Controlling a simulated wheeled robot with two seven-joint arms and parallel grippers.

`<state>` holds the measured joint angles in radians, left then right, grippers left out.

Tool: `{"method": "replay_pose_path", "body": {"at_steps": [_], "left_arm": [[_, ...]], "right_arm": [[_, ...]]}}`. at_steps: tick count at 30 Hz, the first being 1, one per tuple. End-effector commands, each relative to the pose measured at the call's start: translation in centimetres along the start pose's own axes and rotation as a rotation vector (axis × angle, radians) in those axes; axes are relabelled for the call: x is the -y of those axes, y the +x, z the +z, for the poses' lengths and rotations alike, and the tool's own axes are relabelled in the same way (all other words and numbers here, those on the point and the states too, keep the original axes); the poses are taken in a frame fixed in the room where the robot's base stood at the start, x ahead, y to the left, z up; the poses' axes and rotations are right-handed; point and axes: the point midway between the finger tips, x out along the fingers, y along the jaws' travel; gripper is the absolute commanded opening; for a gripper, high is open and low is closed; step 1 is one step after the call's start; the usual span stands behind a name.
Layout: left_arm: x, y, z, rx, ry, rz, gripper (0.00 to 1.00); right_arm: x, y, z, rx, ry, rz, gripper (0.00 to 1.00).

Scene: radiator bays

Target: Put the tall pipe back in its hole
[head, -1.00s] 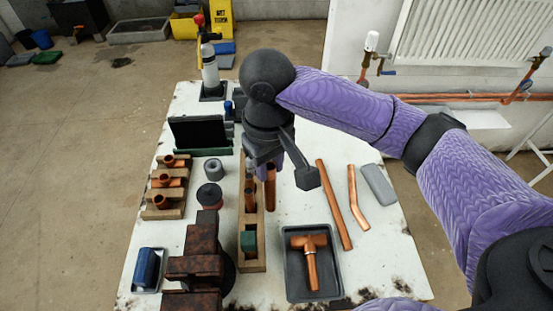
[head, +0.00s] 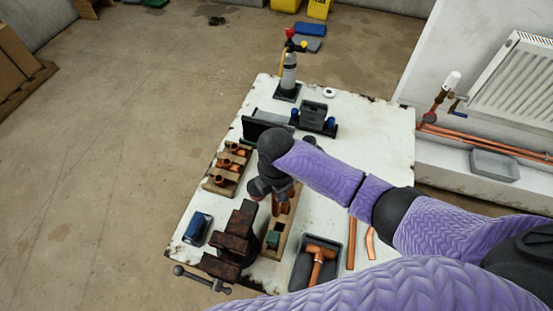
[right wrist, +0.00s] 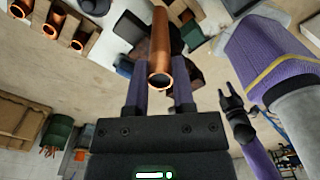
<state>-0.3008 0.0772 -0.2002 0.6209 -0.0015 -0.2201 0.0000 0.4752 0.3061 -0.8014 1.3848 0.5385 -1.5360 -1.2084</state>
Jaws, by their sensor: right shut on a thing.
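My right gripper (head: 274,190) is over the wooden rack (head: 284,236) on the white table. In the right wrist view the right gripper (right wrist: 160,72) is shut on a copper pipe (right wrist: 160,45), whose open end faces the camera. In the head view, copper shows just below the gripper at the rack, partly hidden by the hand. I cannot tell whether the held pipe is in a hole or above it. A green block (head: 272,240) sits in the rack's near end. A dark pronged shape (right wrist: 236,112), apparently my left gripper, is small and unclear in the right wrist view.
A rusty vise (head: 232,240) stands left of the rack. A dark tray (head: 299,271) with a copper tee (head: 318,263) is at its right. A stepped wooden stand (head: 221,186) with copper fittings is behind left. The table's far right is clear.

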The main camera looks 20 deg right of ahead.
Motion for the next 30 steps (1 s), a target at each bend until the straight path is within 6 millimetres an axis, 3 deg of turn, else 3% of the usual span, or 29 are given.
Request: {"method": "replay_pose_path", "body": {"at_steps": [1, 6, 26, 30], "left_arm": [[0.0, -1.4, -0.2, -0.001, -0.001, 0.000, 0.54], [0.0, -1.7, -0.2, -0.001, -0.002, 0.000, 0.54], [0.1, 4.1, 0.5, 0.003, -0.001, -0.002, 0.54], [0.1, 3.5, 0.4, 0.003, -0.001, -0.002, 0.54]], "right_arm": [[0.5, -0.5, -0.3, -0.003, -0.066, -0.002, 0.00], [1.1, 0.4, -0.5, 0.000, -0.189, 0.001, 0.00], [1.1, 5.8, -0.5, 0.000, -0.192, 0.002, 0.00], [1.1, 5.2, -0.5, 0.000, -0.191, 0.002, 0.00]]}}
